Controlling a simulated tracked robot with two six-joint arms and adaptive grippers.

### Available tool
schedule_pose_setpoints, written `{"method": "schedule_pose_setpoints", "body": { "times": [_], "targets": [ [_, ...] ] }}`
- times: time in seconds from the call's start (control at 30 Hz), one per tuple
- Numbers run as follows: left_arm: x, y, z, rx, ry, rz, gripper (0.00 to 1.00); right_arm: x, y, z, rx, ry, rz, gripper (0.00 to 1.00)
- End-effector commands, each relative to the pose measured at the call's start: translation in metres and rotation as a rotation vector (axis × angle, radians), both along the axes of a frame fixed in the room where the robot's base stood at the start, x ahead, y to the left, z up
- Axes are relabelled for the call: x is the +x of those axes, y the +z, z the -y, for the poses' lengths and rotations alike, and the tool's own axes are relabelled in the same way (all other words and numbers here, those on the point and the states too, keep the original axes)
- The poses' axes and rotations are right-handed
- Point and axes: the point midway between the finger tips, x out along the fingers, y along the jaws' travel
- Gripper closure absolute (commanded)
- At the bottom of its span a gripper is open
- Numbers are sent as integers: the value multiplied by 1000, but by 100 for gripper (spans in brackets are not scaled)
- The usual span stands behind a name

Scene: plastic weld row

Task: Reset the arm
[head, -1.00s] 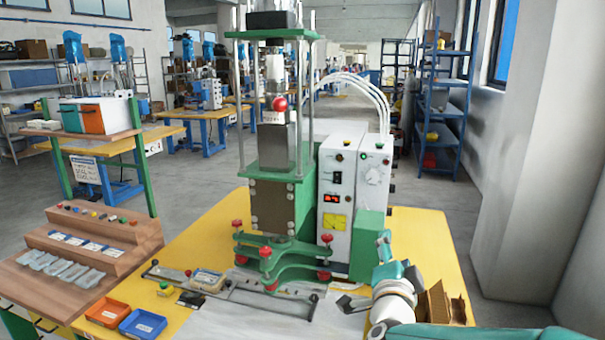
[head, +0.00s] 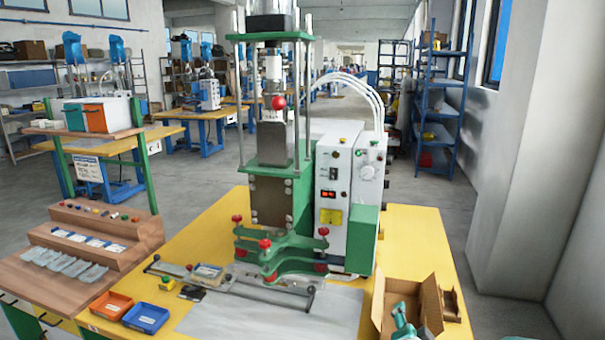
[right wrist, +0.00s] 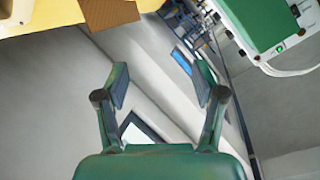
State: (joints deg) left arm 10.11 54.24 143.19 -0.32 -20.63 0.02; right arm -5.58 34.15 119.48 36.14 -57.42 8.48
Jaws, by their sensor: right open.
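My right gripper (right wrist: 161,88) is open and empty in the right wrist view. Its two dark finger pads stand well apart, with only floor and wall behind them. My left gripper is in neither view. The green welding press (head: 285,190) stands upright on the yellow table (head: 430,240).
The open cardboard box (head: 428,295) is at the table's right front. An orange tray (head: 110,306) and a blue tray (head: 146,318) sit at the left front. A flat fixture rail (head: 250,293) lies before the press. A grey sheet (head: 335,305) is bare.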

Motion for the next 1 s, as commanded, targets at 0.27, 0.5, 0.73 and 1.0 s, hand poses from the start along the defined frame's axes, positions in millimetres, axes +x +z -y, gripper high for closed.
{"method": "schedule_pose_setpoints", "body": {
  "times": [0.27,0.5,0.73,1.0],
  "targets": [
    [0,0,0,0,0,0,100,-90,-189,-16,-4,249,-470,31],
    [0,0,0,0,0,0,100,-223,-284,-71,78,604,-855,31],
    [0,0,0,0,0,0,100,-310,-292,-113,111,922,-1046,31],
    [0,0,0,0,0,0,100,-324,-291,-118,109,994,-1083,31]
  ]
}}
